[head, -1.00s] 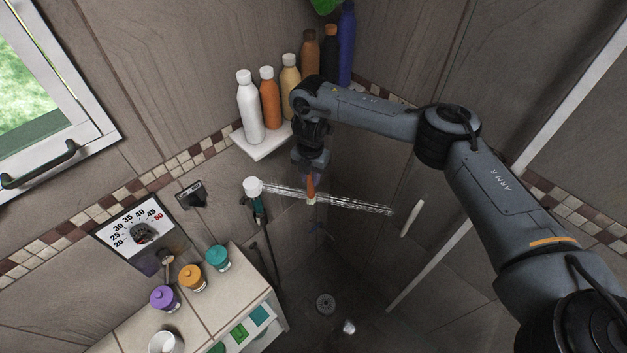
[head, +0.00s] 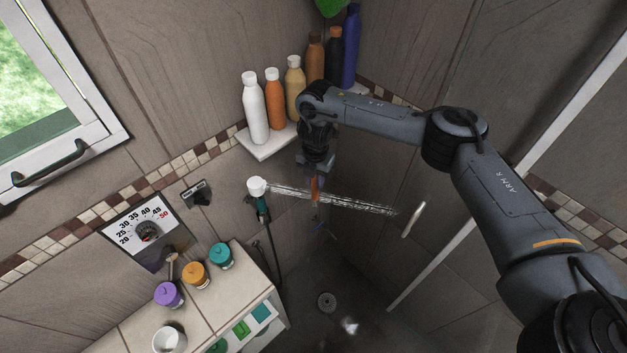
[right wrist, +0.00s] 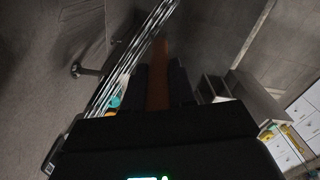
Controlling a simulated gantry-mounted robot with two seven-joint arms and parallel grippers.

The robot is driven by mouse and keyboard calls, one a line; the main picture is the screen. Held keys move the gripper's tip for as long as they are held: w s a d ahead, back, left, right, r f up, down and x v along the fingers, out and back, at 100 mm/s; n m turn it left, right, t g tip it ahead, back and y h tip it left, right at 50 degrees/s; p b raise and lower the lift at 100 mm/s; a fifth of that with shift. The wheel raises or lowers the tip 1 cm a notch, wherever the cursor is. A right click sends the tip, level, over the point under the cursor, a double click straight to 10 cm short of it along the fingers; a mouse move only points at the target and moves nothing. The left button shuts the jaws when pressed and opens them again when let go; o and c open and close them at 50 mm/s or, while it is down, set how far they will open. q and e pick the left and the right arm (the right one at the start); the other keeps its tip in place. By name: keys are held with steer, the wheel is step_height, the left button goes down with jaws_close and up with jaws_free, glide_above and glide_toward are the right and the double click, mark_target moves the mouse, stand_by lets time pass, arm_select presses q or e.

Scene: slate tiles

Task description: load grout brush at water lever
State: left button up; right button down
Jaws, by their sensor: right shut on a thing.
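My right gripper (head: 316,178) points down in the shower corner and is shut on an orange-brown, slim handle (head: 316,190), probably the grout brush. In the right wrist view the handle (right wrist: 158,75) stands between the two dark fingers; its bristles cannot be made out. The handle is at the water jet (head: 350,203), which runs from the white-and-teal shower head (head: 257,188) to the right. A dark wall fitting with a metal plate (head: 197,193), possibly the water lever, is left of the shower head. A temperature dial (head: 147,232) is further left. My left gripper is out of view.
Several bottles (head: 254,108) stand on a corner shelf (head: 268,144) close behind my right gripper. A tiled cabinet (head: 200,315) with lidded jars (head: 221,255) is lower left. A pale door handle (head: 413,219) is on the right. The floor around the drain (head: 327,302) is clear.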

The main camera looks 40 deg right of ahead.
steer(key=s+a+p, duration=0.2)
steer(key=s+p, duration=0.3)
steer(key=s, duration=0.1)
steer(key=shift+s, duration=0.2)
stand_by(1.0)
steer(key=shift+s+a+r, duration=0.1)
steer(key=shift+r, duration=0.05)
steer(key=s+a+r, duration=0.1)
steer(key=s+r, duration=0.3)
steer(key=shift+s+a, duration=0.2)
steer(key=shift+s, duration=0.1)
stand_by(0.5)
steer(key=shift+f, duration=0.1)
